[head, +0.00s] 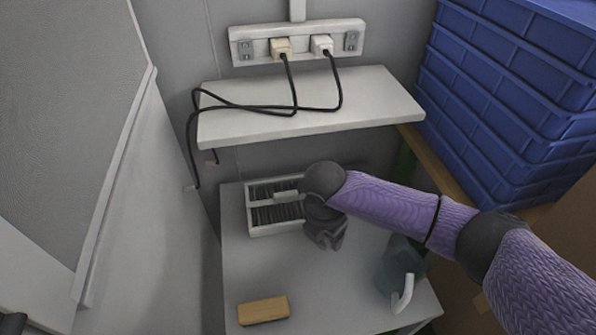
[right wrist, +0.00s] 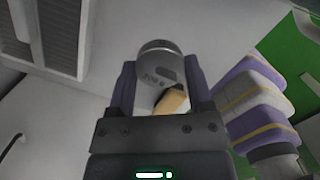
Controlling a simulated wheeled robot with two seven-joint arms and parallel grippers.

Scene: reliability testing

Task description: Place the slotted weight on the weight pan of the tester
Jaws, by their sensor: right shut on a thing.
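My right gripper (head: 325,238) is above the middle of the grey table, in front of the slatted white box. In the right wrist view, my right gripper (right wrist: 160,90) is shut on a round grey metal piece with small markings, the slotted weight (right wrist: 158,66). The weight sits between the two fingers; in the head view the gripper and wrist hide it. I cannot make out a tester or weight pan in either view.
The white slatted box (head: 248,214) stands at the back of the table (head: 300,270). A wooden block (head: 263,310) lies at the front left. A bluish jug-like thing with a white handle (head: 403,293) stands at right. A white shelf (head: 310,112) with cables overhangs behind; blue crates (head: 505,95) are stacked right.

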